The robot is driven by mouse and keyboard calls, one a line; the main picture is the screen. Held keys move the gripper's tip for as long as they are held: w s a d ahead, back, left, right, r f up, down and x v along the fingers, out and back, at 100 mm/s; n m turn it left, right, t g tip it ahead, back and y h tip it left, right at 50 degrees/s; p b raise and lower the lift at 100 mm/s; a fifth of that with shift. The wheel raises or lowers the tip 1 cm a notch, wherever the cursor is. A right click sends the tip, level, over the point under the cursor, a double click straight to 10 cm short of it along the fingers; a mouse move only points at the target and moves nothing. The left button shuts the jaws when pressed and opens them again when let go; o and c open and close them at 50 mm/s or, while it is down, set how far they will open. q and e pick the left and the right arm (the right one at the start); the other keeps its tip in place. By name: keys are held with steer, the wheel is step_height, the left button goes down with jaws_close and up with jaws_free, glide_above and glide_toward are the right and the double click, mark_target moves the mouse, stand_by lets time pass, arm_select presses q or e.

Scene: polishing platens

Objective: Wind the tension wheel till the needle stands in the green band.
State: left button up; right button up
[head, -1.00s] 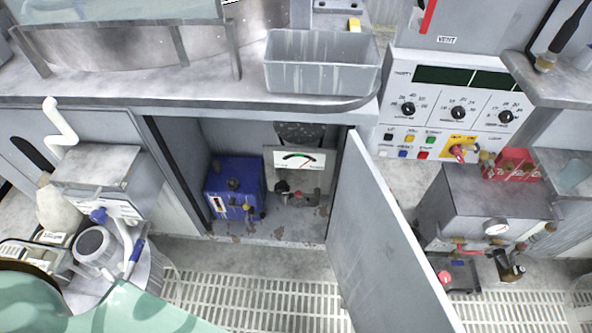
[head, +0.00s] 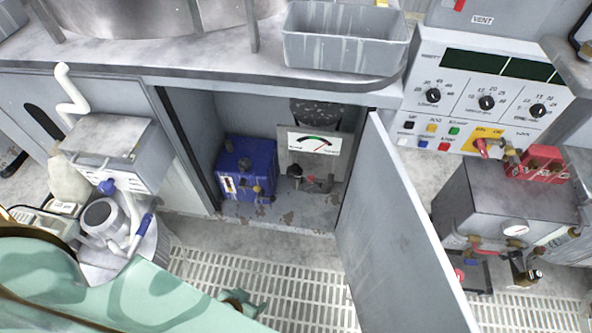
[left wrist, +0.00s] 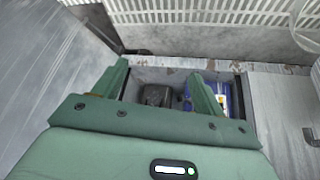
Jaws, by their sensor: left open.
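A white gauge (head: 314,143) with a dark and green arc stands inside the open cabinet under the counter. A thin red needle appears to slant up to the right; whether it lies within the green is too small to tell. Below the gauge is a dark knob or wheel (head: 296,171) with a small red part beside it, on a grey unit. My left gripper (head: 243,302) is low in the head view, in front of the cabinet and apart from the wheel. In the left wrist view its two fingers (left wrist: 162,84) are spread and empty, facing the cabinet opening. My right gripper is not in view.
A blue box (head: 247,168) stands left of the gauge, also seen in the left wrist view (left wrist: 222,97). The open cabinet door (head: 395,230) juts out on the right. A grey machine (head: 510,195) stands beyond it.

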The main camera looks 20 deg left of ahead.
arm_select(q)
steer(key=w+r+n+t+y+b, duration=0.1)
steer(key=w+r+n+t+b, duration=0.3)
steer(key=w, duration=1.4)
steer(key=n+t+y, duration=0.2)
steer(key=t, duration=0.2)
glide_toward(293, 175)
steer(key=b+x, duration=0.9)
steer(key=x, duration=0.1)
steer(key=shift+f, duration=0.2)
steer(key=shift+w+a, duration=0.15)
steer(key=shift+w, duration=0.3)
steer(key=shift+r, duration=0.1)
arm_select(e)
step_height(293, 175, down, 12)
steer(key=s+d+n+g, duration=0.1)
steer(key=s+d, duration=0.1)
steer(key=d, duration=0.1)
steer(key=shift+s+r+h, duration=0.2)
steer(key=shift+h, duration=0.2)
arm_select(q)
steer(key=c, duration=1)
